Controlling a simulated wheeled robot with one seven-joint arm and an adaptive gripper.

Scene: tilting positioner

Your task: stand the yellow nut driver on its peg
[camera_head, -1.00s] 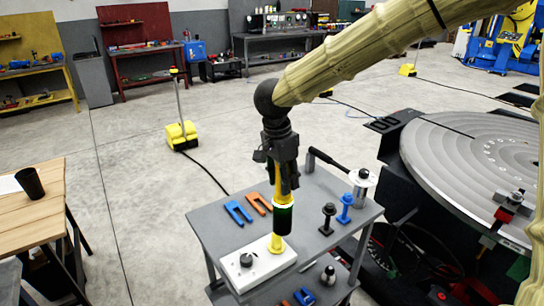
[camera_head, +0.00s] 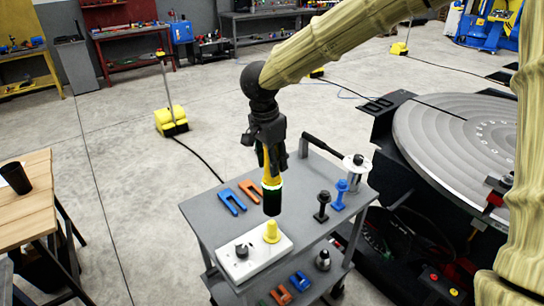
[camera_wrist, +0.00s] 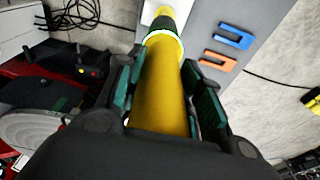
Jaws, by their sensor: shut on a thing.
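My gripper (camera_head: 270,158) is shut on the yellow nut driver (camera_head: 272,176) and holds it upright above the cart. The driver has a yellow shaft, a pale ring and a black lower end. It also shows between the fingers in the wrist view (camera_wrist: 160,98). The yellow peg (camera_head: 271,233) stands on a white base block (camera_head: 240,266) on the cart top. The driver's black end appears just above this peg, nearly in line with it in the head view; the depth offset is hard to tell. In the wrist view the black end mostly hides the peg.
A dark knob-like peg (camera_head: 242,250) stands on the same block. Blue (camera_head: 232,202) and orange (camera_head: 250,191) forked pieces lie behind. Black (camera_head: 322,206) and blue (camera_head: 340,194) pegged parts and a metal cylinder (camera_head: 356,170) stand to the right. A large round table (camera_head: 460,150) is beyond.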

